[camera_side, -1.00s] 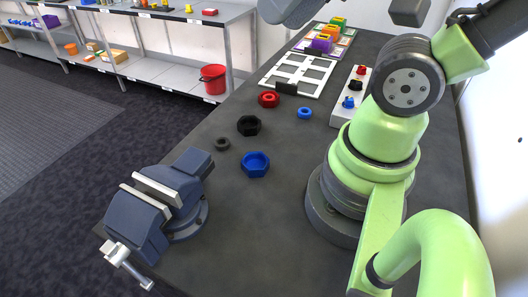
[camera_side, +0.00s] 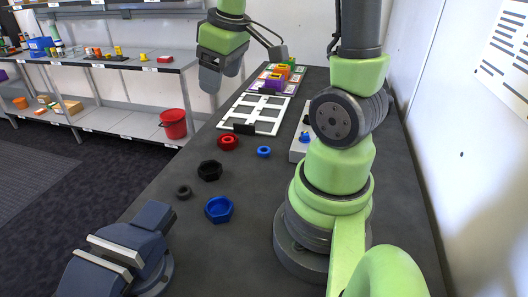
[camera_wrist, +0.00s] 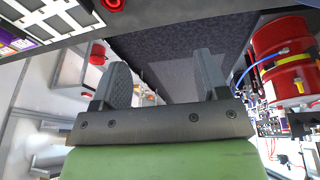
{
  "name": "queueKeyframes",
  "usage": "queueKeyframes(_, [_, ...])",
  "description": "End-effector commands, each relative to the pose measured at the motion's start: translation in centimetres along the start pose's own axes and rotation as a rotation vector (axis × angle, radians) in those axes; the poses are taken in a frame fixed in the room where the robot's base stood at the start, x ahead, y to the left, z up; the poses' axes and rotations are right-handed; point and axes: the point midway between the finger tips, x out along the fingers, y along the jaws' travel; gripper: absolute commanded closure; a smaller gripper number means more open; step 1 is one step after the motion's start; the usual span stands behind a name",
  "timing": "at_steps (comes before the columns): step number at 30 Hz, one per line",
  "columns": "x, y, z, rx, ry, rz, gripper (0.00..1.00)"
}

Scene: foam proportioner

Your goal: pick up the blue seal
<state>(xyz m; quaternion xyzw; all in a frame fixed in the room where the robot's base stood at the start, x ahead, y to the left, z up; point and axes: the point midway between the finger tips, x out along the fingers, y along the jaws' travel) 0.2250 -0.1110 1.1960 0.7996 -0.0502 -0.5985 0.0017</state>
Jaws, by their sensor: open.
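The blue seal (camera_side: 264,152), a small blue ring, lies flat on the dark bench in the side view, right of a red ring-shaped part (camera_side: 228,142). My gripper (camera_side: 210,84) is up in the air beyond and left of the seal, over the bench's left edge and well apart from it. In the wrist view my gripper (camera_wrist: 162,82) has its two fingers spread with nothing between them. The wrist view does not show the blue seal; part of a red ring (camera_wrist: 114,4) shows at its top edge.
A black hex part (camera_side: 210,171), a black ring (camera_side: 184,192) and a blue hex cup (camera_side: 219,209) lie nearer. A vise (camera_side: 122,252) stands at front left. A white frame (camera_side: 256,113) and a block with small fittings (camera_side: 299,148) lie beyond.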

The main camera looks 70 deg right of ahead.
Motion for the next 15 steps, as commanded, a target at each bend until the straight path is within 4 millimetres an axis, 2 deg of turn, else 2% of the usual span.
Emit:
queueKeyframes(1, [1.9,2.0,0.4,-0.024,-0.054,0.003,0.32])
queueKeyframes(6, [7.5,7.5,3.0,-0.151,-0.183,-0.024,0.32])
queueKeyframes(10, [10.8,10.1,5.6,-0.228,-0.243,-0.066,0.32])
queueKeyframes(15, [13.0,11.5,7.6,-0.282,-0.274,-0.102,0.32])
